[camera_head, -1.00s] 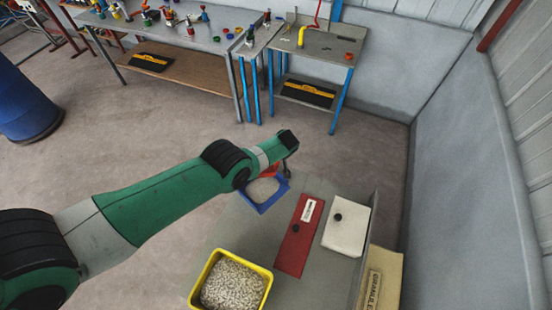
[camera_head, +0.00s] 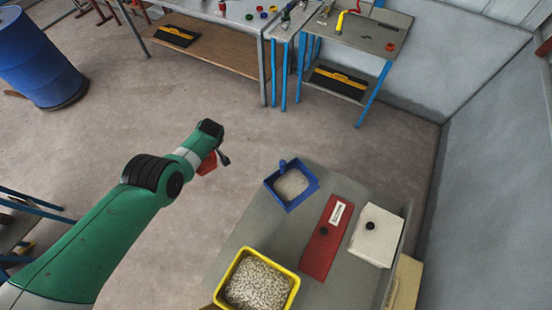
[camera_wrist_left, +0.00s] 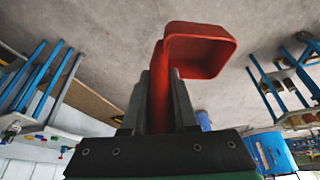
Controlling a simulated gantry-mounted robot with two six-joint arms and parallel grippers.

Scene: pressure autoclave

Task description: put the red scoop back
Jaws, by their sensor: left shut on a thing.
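The red scoop (camera_head: 207,163) is held in the air, clear of the table, over the bare floor to the left of the blue bin. My left gripper (camera_head: 222,158) is shut on it. In the left wrist view the handle runs between the two fingers of the gripper (camera_wrist_left: 160,100), and the scoop's square cup (camera_wrist_left: 202,48) sticks out beyond the fingertips to the right. I cannot make out anything inside the cup. My right gripper is not in view.
The grey table (camera_head: 243,234) carries a blue bin (camera_head: 289,207) of pale granules, a yellow bin (camera_head: 297,291) of granules, a red box (camera_head: 318,252) and a white box (camera_head: 372,247). Workbenches (camera_head: 372,38) stand at the back. Open floor surrounds my left arm.

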